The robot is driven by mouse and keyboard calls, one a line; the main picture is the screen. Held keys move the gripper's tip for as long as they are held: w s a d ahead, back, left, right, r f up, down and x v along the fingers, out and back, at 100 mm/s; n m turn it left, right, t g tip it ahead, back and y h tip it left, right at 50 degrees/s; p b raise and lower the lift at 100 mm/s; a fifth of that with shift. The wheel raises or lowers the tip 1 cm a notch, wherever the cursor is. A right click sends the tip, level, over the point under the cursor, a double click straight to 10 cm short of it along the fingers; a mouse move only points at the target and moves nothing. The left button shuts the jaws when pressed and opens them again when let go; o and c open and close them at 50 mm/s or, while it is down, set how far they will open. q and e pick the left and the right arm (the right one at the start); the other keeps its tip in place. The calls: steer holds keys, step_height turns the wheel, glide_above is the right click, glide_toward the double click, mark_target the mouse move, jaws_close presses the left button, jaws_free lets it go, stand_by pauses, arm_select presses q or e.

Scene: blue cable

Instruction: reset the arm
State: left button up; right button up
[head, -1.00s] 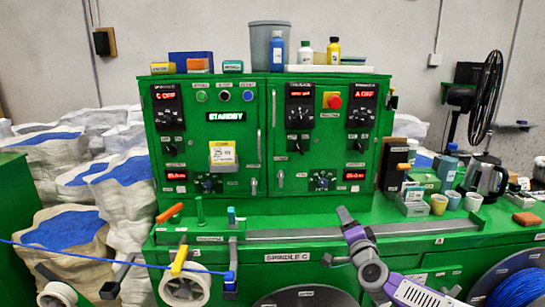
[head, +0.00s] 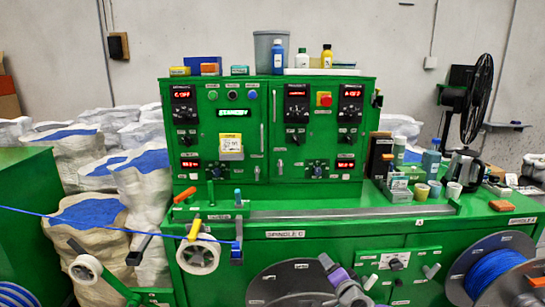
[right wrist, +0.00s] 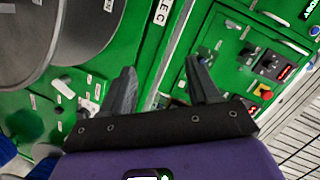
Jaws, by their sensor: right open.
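My right gripper (head: 328,265) shows at the bottom middle of the head view, in front of the green machine (head: 365,216) and just below its "SPINDLE C" label. In the right wrist view its two dark fingers (right wrist: 163,78) are spread apart with nothing between them. The purple wrist body fills the bottom of that view. My left gripper is not in view. A blue cable (head: 100,225) comes in from the left edge of the head view and runs to the small blue part (head: 237,250) beside a white roller (head: 198,256).
A dark reel (head: 275,284) is close to my right gripper. A reel of blue cable (head: 490,275) stands at the lower right. Cups, a kettle (head: 463,170) and bottles crowd the ledge at right. Sacks (head: 90,210) fill the left side. A black fan (head: 476,100) stands behind.

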steer(key=s+a+f+n+g+y+p, duration=0.15)
steer(key=s+a+f+g, duration=0.25)
steer(key=s+f, duration=0.6)
steer(key=s+a+f+n+g+y+p, duration=0.1)
steer(key=s+a+f+n+g, duration=0.4)
steer(key=f, duration=0.8)
steer(key=s+d+f+g, duration=0.1)
steer(key=s+f+g, duration=0.2)
steer(key=s, duration=0.8)
steer(key=s+f+g+h+p, duration=0.1)
steer(key=s+f+g, duration=0.1)
steer(key=s+f, duration=0.5)
steer(key=s, duration=0.5)
steer(key=shift+s+d+n+g, duration=0.25)
steer(key=shift+d+n+g, duration=0.1)
steer(key=shift+g, duration=0.05)
